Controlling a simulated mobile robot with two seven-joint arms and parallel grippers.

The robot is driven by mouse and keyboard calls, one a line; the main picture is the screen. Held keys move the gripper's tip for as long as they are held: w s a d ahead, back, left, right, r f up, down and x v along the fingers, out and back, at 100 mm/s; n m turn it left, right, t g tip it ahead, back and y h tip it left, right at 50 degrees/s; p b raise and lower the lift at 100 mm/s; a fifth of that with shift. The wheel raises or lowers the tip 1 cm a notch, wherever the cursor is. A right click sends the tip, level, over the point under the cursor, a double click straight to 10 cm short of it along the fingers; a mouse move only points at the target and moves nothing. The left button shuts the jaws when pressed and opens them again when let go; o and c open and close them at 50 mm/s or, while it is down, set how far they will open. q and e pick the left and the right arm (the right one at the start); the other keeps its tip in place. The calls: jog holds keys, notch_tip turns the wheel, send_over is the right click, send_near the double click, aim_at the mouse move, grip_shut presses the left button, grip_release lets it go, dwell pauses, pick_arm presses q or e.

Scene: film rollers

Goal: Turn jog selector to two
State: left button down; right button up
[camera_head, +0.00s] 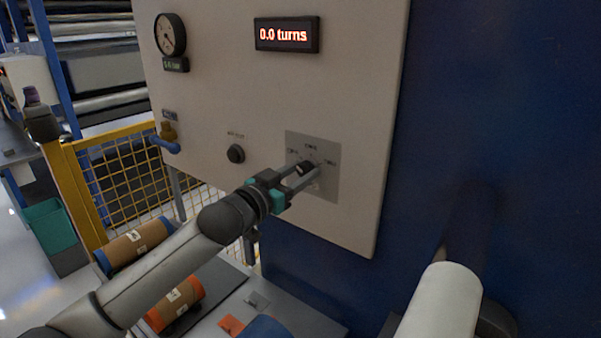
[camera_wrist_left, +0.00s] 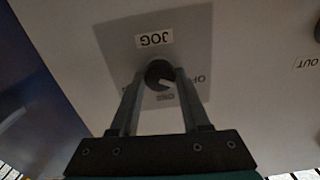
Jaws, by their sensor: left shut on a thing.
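The jog selector is a small dark round knob (camera_head: 306,168) on a grey plate (camera_head: 328,187) on the pale machine panel. The knob also shows in the left wrist view (camera_wrist_left: 159,73), below an upside-down JOG label (camera_wrist_left: 154,40). Its pale pointer mark slants to the lower right of that view. A label that seems to read OFF lies to the right; the other position labels are too small or partly hidden to read. My left gripper (camera_head: 300,176) is shut on the knob, with one finger on each side. My right gripper is not in view.
A red display (camera_head: 287,35) reads 0.0 turns. A dial gauge (camera_head: 170,34), a blue-handled valve (camera_head: 166,140) and a black knob (camera_head: 236,154) are on the panel. Brown rolls (camera_head: 135,246) lie below, near a yellow mesh guard (camera_head: 125,180). A blue wall (camera_head: 500,110) stands right.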

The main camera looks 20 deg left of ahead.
pick_arm(q)
jog(key=shift+m, duration=0.3)
jog(key=m+p, duration=0.2)
jog(key=m, duration=0.1)
jog(key=shift+r+m+p, duration=0.1)
jog(key=shift+m+p, duration=0.2)
jog(key=shift+p, duration=0.05)
jog(key=m+p, duration=0.1)
jog(key=m, duration=0.1)
jog(key=shift+m, duration=0.4)
jog(key=m+p, duration=0.1)
jog(key=m, duration=0.2)
jog(key=shift+d+m, duration=0.1)
jog(key=shift+m, duration=0.2)
jog(key=m+p, duration=0.2)
jog(key=m, duration=0.4)
jog(key=shift+f, duration=0.2)
jog(key=m, duration=0.4)
jog(key=shift+m+p, duration=0.4)
jog(key=shift+m, duration=1.3)
jog(key=shift+f, duration=0.1)
